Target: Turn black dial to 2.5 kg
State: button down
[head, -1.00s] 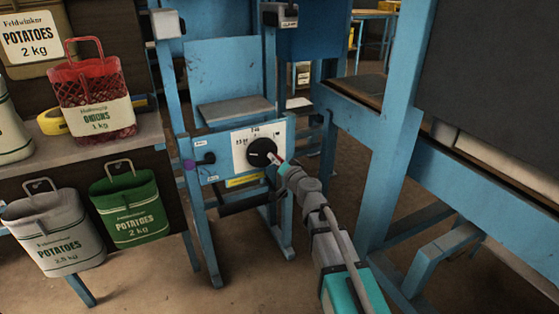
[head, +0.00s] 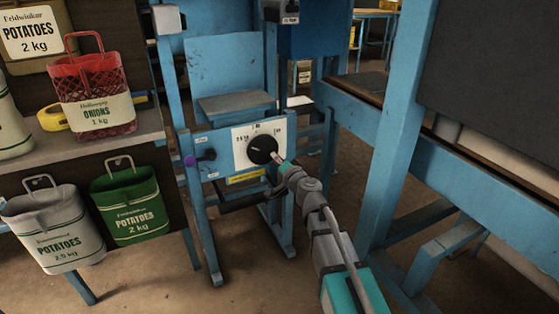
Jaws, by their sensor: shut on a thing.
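The black dial (head: 262,150) sits on a white scale plate (head: 240,134) on the front of the blue machine. The plate carries small printed weight marks around the dial's upper side; they are too small to read surely. My gripper (head: 277,158) is at the dial's lower right side and is shut on the dial. The fingertips are small and partly hidden against the dial. The dial's pointer setting cannot be told clearly.
Green (head: 131,207) and white (head: 52,229) potato sacks hang at left, below a red onion sack (head: 95,97). A blue frame (head: 391,140) stands close to my arm's right.

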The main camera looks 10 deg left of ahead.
jog(key=shift+m, duration=0.3)
jog(key=shift+f, duration=0.1)
jog(key=shift+c, duration=2)
grip_release()
jog(key=shift+s, duration=0.15)
jog(key=v, duration=1.1)
jog(key=shift+s+d, duration=0.25)
jog(key=shift+s, duration=0.05)
